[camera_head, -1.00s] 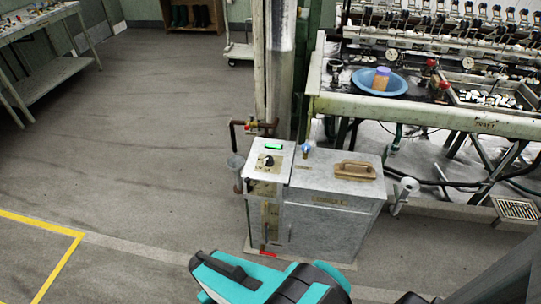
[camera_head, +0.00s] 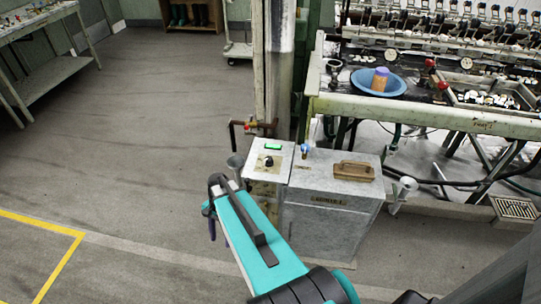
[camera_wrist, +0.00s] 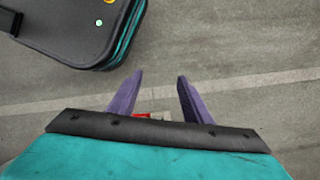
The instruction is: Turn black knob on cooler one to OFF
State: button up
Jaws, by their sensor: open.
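The cooler (camera_head: 327,221) is a grey metal cabinet standing on the floor in the middle of the head view. Its black knob (camera_head: 268,161) sits on the light panel at the top left, below a small green display (camera_head: 272,146). My teal arm reaches up in front of the cooler's lower left. My gripper (camera_head: 212,236) is left of and lower than the knob in the picture, apart from it. In the wrist view, my gripper (camera_wrist: 154,73) has its two purple fingers spread, with floor between the tips. The knob is not in that view, and its setting is too small to read.
A brown-handled item (camera_head: 354,171) lies on the cooler's top, near a blue-topped valve (camera_head: 306,151). A post and pipe (camera_head: 236,128) stand behind the panel. The reeling bench (camera_head: 425,112) is at the right. Open floor (camera_head: 130,140) lies to the left.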

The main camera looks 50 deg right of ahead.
jog(key=w+d+r+m+t, duration=0.2)
jog(key=w+d+r+m, duration=0.35)
jog(key=d+r, duration=0.45)
notch_tip(320, 180, up, 20)
jog(key=m+t+h+p, duration=0.15)
jog(key=m+t, duration=0.25)
jog(key=m, duration=0.5)
send_over(269, 158)
jog(key=s+d, duration=0.3)
jog(key=s, duration=0.3)
jog(key=shift+w+d+f+y, duration=0.1)
jog(key=shift+w+y, duration=0.15)
jog(key=shift+f, duration=0.1)
jog(key=shift+p+x, duration=0.9)
jog(key=shift+x, duration=6)
jog(key=c, duration=1.1)
jog(key=shift+o, duration=0.2)
